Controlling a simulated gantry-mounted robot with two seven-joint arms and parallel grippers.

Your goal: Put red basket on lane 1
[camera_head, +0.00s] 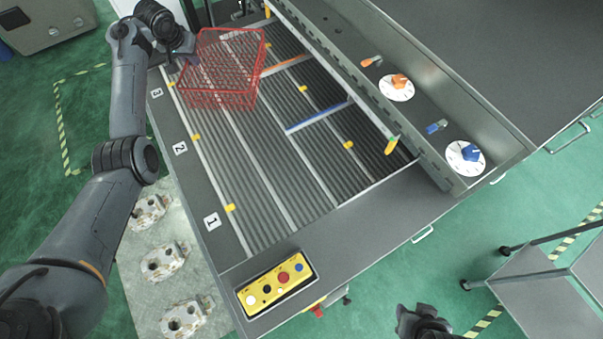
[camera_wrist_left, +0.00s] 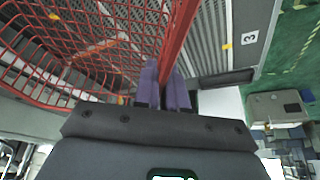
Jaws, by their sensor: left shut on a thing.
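The red wire basket (camera_head: 222,70) is at the far left of the lane table, at the lane labelled 3. My left gripper (camera_head: 190,62) is at its left side. In the left wrist view, the purple fingers (camera_wrist_left: 165,90) are shut on the red rim of the basket (camera_wrist_left: 95,45). Whether the basket touches the lane surface is hard to tell. Lane 1 (camera_head: 240,217) is at the near end of the table, by the label 1, and its surface is bare. My right gripper (camera_head: 424,318) shows only partly at the bottom edge, and its fingers are unclear.
A yellow button panel (camera_head: 276,285) sits at the table's near edge. A metal rail with orange (camera_head: 398,82) and blue (camera_head: 468,153) knobs runs along the right. Orange and blue bars cross the lanes. White castings (camera_head: 163,262) lie on a pallet at the left.

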